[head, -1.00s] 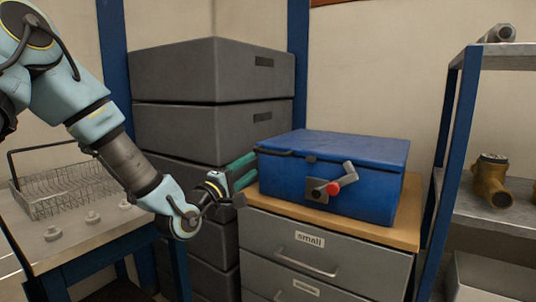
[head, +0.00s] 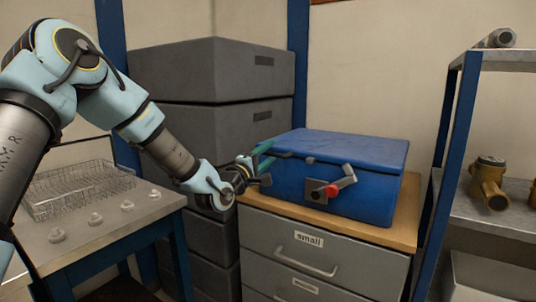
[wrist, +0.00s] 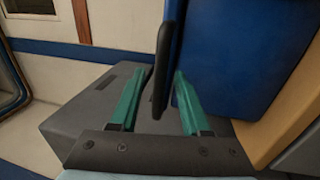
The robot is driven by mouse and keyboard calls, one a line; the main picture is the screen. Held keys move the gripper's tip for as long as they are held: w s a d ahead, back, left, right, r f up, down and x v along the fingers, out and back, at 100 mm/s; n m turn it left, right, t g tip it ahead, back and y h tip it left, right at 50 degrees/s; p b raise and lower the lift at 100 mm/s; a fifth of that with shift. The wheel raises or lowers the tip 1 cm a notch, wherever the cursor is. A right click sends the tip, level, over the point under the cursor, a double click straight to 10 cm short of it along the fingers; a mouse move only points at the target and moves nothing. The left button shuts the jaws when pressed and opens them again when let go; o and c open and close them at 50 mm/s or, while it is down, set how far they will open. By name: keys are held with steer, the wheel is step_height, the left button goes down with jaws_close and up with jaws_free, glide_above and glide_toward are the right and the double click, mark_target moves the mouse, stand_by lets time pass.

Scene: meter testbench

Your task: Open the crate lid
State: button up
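The blue crate (head: 370,200) stands on the wooden top of a drawer cabinet, with its lid (head: 345,146) down. A grey crank with a red knob (head: 332,191) is on its front. A dark handle strip (head: 285,154) sticks out at the lid's front left edge. My gripper (head: 267,155) is at that left front corner. In the wrist view, the green fingers of my gripper (wrist: 158,78) are apart, with the dark handle strip (wrist: 160,85) between them. I see a gap beside the strip, clearest on the left. The blue crate (wrist: 235,50) is to the right.
Grey stacked boxes (head: 205,125) stand behind and left of my gripper. A table (head: 160,212) with a wire basket (head: 80,188) and several small fittings is at left. A metal shelf rack (head: 455,130) with a brass meter (head: 489,180) stands close on the right.

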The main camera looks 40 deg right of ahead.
jaws_close()
stand_by(1.3)
